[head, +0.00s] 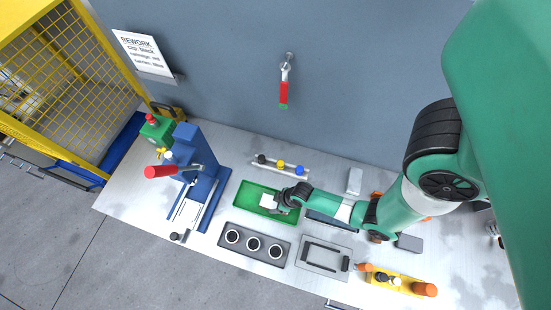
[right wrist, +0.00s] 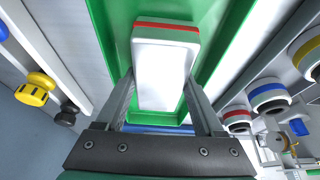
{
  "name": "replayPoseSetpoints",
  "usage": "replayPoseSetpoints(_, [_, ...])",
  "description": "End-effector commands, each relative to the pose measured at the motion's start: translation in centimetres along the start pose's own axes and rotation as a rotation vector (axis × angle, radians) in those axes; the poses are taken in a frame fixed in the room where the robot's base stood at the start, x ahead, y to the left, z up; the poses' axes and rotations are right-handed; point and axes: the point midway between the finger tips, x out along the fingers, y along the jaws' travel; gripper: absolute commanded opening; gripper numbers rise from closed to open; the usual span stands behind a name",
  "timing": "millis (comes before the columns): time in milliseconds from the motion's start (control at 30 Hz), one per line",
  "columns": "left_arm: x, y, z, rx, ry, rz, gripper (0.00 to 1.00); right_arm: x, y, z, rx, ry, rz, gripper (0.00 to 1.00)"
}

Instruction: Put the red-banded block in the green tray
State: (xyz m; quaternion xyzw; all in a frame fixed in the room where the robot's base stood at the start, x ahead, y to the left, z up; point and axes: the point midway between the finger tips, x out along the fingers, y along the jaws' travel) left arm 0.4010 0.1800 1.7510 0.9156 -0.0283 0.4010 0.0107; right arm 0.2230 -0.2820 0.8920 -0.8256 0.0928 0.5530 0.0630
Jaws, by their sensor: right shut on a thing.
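The red-banded block (right wrist: 165,65) is white with a red band across its far end in the right wrist view. My right gripper (head: 277,203) is shut on it, one finger along each side. The block also shows in the head view as a small white piece (head: 267,200). The green tray (head: 245,192) lies on the bench, and its green floor and walls (right wrist: 120,30) surround the block in the right wrist view. The block is within the tray's outline; I cannot tell whether it touches the floor. My left gripper is not in view.
A blue press with a red handle (head: 160,171) stands left of the tray. A dark plate with three round holes (head: 243,243) lies in front. A rail with black, yellow and blue knobs (head: 281,165) is behind. A grey frame fixture (head: 323,270) and yellow holder (head: 405,284) are front right.

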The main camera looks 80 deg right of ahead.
Motion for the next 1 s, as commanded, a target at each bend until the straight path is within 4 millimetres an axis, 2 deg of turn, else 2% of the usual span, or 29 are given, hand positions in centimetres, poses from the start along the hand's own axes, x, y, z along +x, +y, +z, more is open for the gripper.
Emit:
replayPoseSetpoints(300, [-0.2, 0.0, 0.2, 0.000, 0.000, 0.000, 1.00, 0.3, 0.0, 0.0, 0.000, 0.005, 0.001, 0.00])
replayPoseSetpoints(333, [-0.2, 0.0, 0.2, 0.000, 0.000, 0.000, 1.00, 0.3, 0.0, 0.1, 0.000, 0.002, 0.001, 0.72])
replayPoseSetpoints(500, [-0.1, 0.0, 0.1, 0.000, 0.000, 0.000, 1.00, 0.2, 0.0, 0.0, 0.000, 0.002, 0.001, 1.00])
replayPoseSetpoints(733, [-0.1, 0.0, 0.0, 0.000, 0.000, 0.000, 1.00, 0.1, 0.0, 0.0, 0.000, 0.002, 0.001, 1.00])
replayPoseSetpoints(833, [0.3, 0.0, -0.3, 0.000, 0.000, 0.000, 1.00, -0.6, 0.0, -0.1, 0.000, 0.002, 0.001, 1.00])
replayPoseSetpoints(1000, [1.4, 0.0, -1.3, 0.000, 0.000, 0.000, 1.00, -4.1, 0.0, -0.2, 0.002, 0.003, 0.002, 1.00])
